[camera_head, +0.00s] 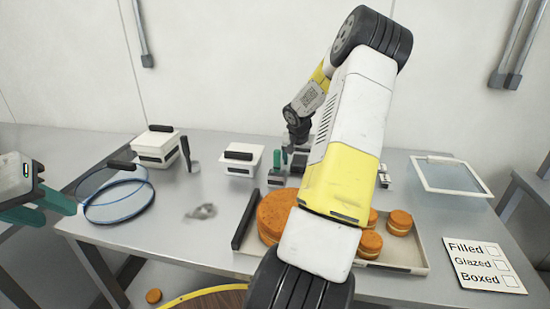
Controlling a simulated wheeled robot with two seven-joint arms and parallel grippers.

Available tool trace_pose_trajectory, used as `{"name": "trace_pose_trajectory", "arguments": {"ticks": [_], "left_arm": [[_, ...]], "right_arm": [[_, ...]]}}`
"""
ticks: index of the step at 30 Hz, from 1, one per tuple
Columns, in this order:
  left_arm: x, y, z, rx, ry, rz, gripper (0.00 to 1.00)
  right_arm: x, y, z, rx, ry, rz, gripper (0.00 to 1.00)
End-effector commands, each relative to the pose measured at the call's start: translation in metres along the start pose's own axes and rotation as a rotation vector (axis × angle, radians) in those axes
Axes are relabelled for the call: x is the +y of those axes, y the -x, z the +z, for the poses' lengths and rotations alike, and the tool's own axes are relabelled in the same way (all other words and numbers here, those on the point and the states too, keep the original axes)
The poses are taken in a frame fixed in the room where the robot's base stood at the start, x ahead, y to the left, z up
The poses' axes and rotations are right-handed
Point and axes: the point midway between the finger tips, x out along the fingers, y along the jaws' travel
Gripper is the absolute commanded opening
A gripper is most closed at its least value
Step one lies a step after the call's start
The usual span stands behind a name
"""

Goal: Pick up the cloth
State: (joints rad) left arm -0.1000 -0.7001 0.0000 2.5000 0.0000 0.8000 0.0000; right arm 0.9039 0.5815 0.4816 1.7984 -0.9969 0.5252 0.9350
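A small crumpled grey thing (201,211), which looks like the cloth, lies on the metal table left of the tray. My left gripper (58,212) is at the left edge, beyond the table's left side and well apart from the cloth. Its teal fingers look spread, with nothing seen between them. My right arm reaches across the tray towards the back of the table. Its gripper (284,158) is at the back middle, right of and behind the cloth. The arm partly hides it, so its opening is unclear.
A tray (410,268) holds a large orange-brown round and several small filled rounds, partly behind my arm. A blue-rimmed hoop (117,222), two white lidded boxes (157,147) (243,160), a framed panel (450,176) and a checklist card (483,265) surround it. Table around the cloth is clear.

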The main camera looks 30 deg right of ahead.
Motion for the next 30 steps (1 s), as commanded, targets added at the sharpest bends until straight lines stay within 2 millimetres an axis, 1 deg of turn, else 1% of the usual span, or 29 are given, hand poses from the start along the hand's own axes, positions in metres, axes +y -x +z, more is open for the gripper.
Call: {"name": "trace_pose_trajectory", "arguments": {"ticks": [1,2,3,5,6,8,9,10,19,23,30], "left_arm": [[0.0,0.0,0.0,0.0,0.0,0.0,0.36],[0.0,0.0,0.0,0.0,0.0,0.0,0.36],[0.0,0.0,0.0,0.0,0.0,0.0,0.36],[0.0,0.0,0.0,0.0,0.0,0.0,0.36],[0.0,0.0,0.0,0.0,0.0,0.0,0.36],[0.0,0.0,0.0,0.0,0.0,0.0,0.36],[0.0,0.0,0.0,0.0,0.0,0.0,0.36],[0.0,0.0,0.0,0.0,0.0,0.0,0.36],[0.0,0.0,0.0,0.0,0.0,0.0,0.36],[0.0,0.0,0.0,0.0,0.0,0.0,0.36],[0.0,0.0,0.0,0.0,0.0,0.0,0.36]], "right_arm": [[0.0,0.0,0.0,0.0,0.0,0.0,0.7],[0.0,0.0,0.0,0.0,0.0,0.0,0.64],[0.0,0.0,0.0,0.0,0.0,0.0,0.56],[0.0,0.0,0.0,0.0,0.0,0.0,0.45],[0.0,0.0,0.0,-0.001,0.0,0.0,0.37],[0.0,0.0,0.0,-0.001,0.0,0.0,0.25],[0.0,0.0,0.0,-0.001,0.0,0.0,0.17],[0.0,0.0,0.0,0.0,0.0,0.0,0.14],[0.001,0.003,-0.001,0.0,-0.001,0.0,0.14],[0.0,0.024,-0.011,0.005,-0.002,0.001,0.14],[0.0,0.07,-0.03,0.003,-0.001,0.001,0.14]]}}
